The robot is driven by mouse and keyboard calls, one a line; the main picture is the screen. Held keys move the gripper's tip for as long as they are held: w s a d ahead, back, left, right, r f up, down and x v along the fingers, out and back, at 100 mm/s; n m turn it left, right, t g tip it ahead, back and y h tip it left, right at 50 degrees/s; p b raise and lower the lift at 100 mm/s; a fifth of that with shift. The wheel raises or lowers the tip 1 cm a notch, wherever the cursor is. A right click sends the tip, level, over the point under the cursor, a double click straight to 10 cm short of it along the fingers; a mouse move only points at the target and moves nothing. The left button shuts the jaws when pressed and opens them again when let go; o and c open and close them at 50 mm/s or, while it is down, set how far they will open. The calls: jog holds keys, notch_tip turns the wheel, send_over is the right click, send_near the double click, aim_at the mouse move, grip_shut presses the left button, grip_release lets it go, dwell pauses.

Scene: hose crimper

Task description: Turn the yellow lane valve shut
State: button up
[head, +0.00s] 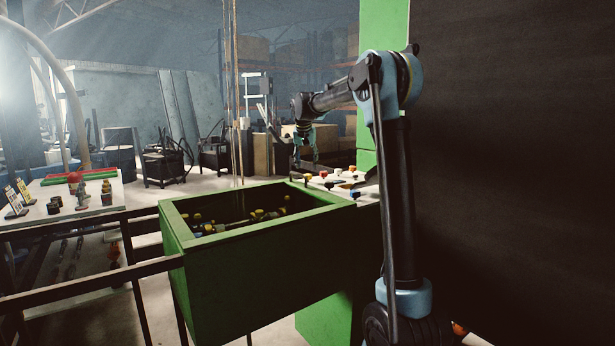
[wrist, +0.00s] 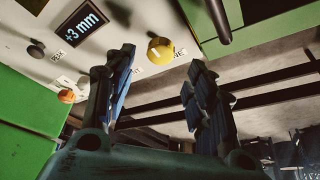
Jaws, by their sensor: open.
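In the wrist view a round yellow knob (wrist: 160,50) with a pale line across it sits on a light panel (wrist: 110,18), near the tips of my fingers. It looks like the yellow lane valve. Its small label is only partly legible. My gripper (wrist: 162,60) is open and empty, one dark-blue padded finger on each side of the knob's direction. I cannot tell how far the tips are from the knob. In the head view my gripper (head: 297,156) hangs down near the panel with coloured knobs (head: 340,180), too small there to tell contact.
On the same panel are an orange knob (wrist: 66,96), a dark knob (wrist: 36,49) and a display (wrist: 80,25) reading "+3 mm". A green open bin (head: 260,250) with fittings stands in front. A table (head: 85,213) with small items is at left.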

aim_at(307, 175)
jog(key=shift+x, duration=3.05)
jog(key=c, duration=1)
